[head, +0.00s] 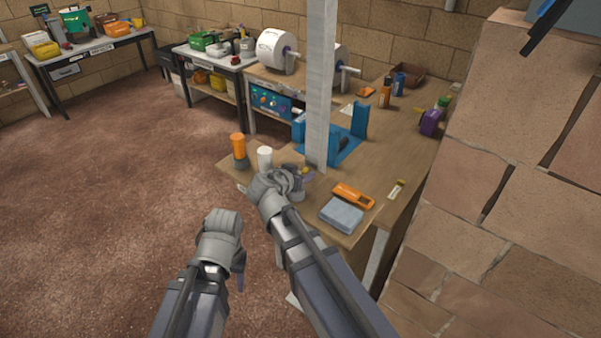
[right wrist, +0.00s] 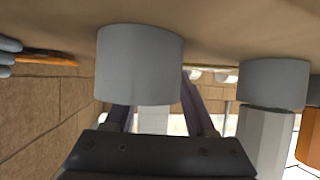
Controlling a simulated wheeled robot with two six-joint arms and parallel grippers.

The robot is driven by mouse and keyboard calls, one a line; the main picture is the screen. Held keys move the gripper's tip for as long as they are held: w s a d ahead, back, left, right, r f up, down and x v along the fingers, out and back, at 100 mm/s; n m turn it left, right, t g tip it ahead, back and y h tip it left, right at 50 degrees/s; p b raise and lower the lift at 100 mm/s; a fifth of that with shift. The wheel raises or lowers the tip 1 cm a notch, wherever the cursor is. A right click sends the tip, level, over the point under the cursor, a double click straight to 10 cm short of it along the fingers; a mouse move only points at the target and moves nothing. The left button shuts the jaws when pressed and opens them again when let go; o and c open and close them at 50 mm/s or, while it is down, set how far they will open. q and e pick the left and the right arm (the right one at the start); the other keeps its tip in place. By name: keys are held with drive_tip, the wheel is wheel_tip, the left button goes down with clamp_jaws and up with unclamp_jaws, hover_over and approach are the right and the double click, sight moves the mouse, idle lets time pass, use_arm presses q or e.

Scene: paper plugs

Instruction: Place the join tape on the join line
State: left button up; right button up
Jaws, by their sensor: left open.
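My right gripper (head: 302,176) is over the near left corner of the workbench (head: 232,173). In the right wrist view a grey cylinder (right wrist: 140,63) stands in front of its fingers, against the bench top, and hides their ends. I cannot tell whether they grip it. My left gripper (head: 239,280) hangs open and empty over the floor, left of the bench. A white-topped cylinder (head: 265,156) and an orange one with a grey base (head: 238,147) stand on the bench just beyond my right gripper. I cannot make out a join tape or a join line.
A pale post (head: 319,85) rises behind my right gripper. A blue stand (head: 361,121), an orange tool (head: 353,195) and a folded grey cloth (head: 341,214) are on the bench. A stone wall (head: 500,190) closes the right. Floor (head: 110,180) is open at left.

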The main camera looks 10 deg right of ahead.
drive_tip(key=shift+w+d+f, duration=0.1)
drive_tip(key=shift+d, duration=0.1)
drive_tip(key=c, duration=0.3)
clamp_jaws()
drive_tip(key=shift+r, duration=0.2)
wheel_tip(320, 180, up, 18)
drive_tip(key=p, duration=1.8)
wheel_tip(320, 180, down, 5)
drive_tip(key=b, duration=0.4)
drive_tip(key=shift+r, duration=0.15)
drive_tip(key=shift+a, duration=0.1)
